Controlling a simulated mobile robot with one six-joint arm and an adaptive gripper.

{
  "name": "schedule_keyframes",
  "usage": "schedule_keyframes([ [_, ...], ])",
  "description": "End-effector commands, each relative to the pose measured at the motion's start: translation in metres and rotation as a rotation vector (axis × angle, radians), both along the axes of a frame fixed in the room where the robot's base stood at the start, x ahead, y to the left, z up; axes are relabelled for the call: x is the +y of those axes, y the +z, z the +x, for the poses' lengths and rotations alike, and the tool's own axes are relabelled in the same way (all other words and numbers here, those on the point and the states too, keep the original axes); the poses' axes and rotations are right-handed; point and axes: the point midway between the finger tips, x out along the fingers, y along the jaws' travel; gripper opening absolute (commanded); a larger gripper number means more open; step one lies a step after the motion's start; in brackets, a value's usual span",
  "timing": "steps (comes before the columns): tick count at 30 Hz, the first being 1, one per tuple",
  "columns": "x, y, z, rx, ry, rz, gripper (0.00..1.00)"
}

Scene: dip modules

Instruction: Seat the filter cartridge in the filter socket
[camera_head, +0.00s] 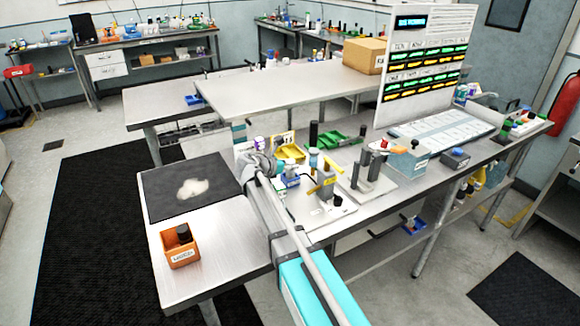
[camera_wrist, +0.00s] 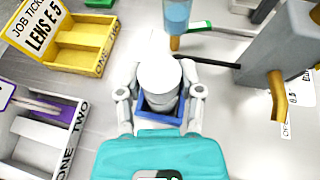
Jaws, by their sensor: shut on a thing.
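In the wrist view a white, rounded cylinder, which looks like the filter cartridge (camera_wrist: 160,82), stands between my two grey fingers. My gripper (camera_wrist: 160,98) is shut on it from both sides. A blue square-walled holder (camera_wrist: 146,108) surrounds the cartridge's lower part in this view; it may be the filter socket. I cannot tell whether the cartridge rests on its floor or is just above it. In the head view my arm hides most of this spot, and a small blue holder (camera_head: 292,182) shows beside the arm. No label on the holder is readable.
A grey device with an amber spout (camera_wrist: 278,95) stands close on the right, and a blue-topped cylinder (camera_wrist: 177,15) just beyond. A yellow job-ticket tray (camera_wrist: 88,33) and a white compartment tray (camera_wrist: 30,145) lie left. An orange box (camera_head: 182,255) stands on the front-left table.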

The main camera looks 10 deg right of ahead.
Motion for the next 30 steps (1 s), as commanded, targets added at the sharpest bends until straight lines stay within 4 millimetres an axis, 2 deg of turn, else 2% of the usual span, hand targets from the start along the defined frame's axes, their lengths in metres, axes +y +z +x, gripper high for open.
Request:
schedule_keyframes([
  [7,0.0004,-0.0041,0.0,0.0,0.001,0.0,0.0],
  [8,0.0005,-0.0033,0.0001,0.0,0.001,0.0,0.52],
  [13,0.0007,-0.0028,0.0,0.0,0.001,0.0,0.82],
  [30,0.0013,0.0013,0.0,0.0,0.001,0.0,0.82],
])
